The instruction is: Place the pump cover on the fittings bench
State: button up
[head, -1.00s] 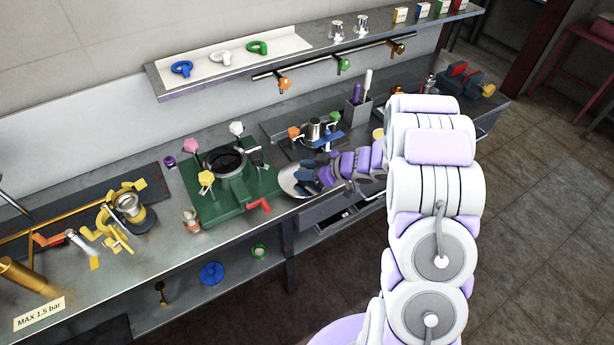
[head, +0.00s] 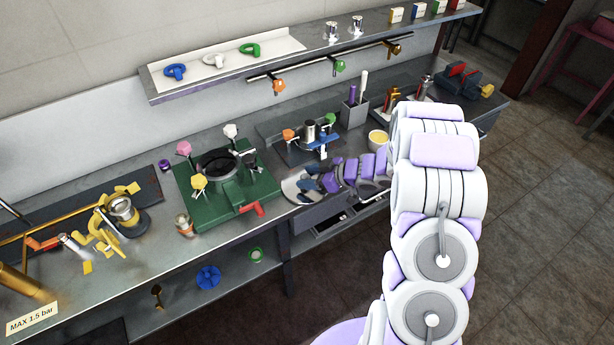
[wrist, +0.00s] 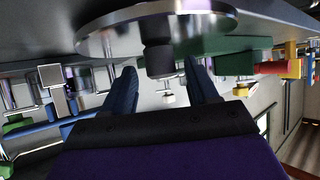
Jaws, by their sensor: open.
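The pump cover, a round silver disc (head: 291,188) with a dark knob, lies on the front part of the grey metal bench (head: 215,252), right of the green pump body (head: 258,192). The inverted wrist view shows its disc (wrist: 105,34) against the bench top and its knob (wrist: 158,62) near the fingertips. My gripper (head: 312,186) is open at the cover; its two dark blue fingers (wrist: 162,78) stand apart on either side of the knob. Whether either finger touches the knob I cannot tell. My gripper partly hides the cover in the head view.
A dark tray with a small fixture (head: 310,132) and a grey tool holder (head: 353,114) stand behind my gripper. A yellow cup (head: 378,137) is to the right. Yellow pipe fittings (head: 108,232) lie at left. Below the front edge is an open drawer (head: 345,222).

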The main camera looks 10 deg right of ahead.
jog(key=shift+s+d+r+p, duration=0.15)
jog(key=shift+s+d+r, duration=0.1)
jog(key=shift+d, duration=0.35)
jog(key=shift+s+d+r+p, duration=0.15)
jog(key=shift+d+r, duration=0.1)
jog(key=shift+d, duration=0.3)
jog(key=p+v, duration=0.3)
jog(key=v, duration=0.6)
jog(key=w+d+r+m+t+h, duration=0.3)
jog(key=w+d+r+h, duration=0.2)
jog(key=d+r+h, duration=0.5)
jog(key=s+d+r+m+g+h, duration=0.2)
jog(key=s+r+m+h, duration=0.2)
jog(key=s+r, duration=0.35)
jog(key=s+a+m+g+y, duration=0.1)
jog(key=s+a+g, duration=0.2)
jog(key=s+a, duration=0.4)
jog(key=s+a+m+g+y, duration=0.1)
jog(key=s+a+g, duration=0.2)
jog(key=s+a, duration=0.4)
jog(key=s+a+m+g+y, duration=0.1)
jog(key=s+a, duration=0.6)
jog(key=s, duration=1.3)
jog(key=g+y, duration=0.1)
jog(key=g, duration=0.1)
jog(key=shift+s+r+m+g, duration=0.2)
jog(key=shift+m+g, duration=0.2)
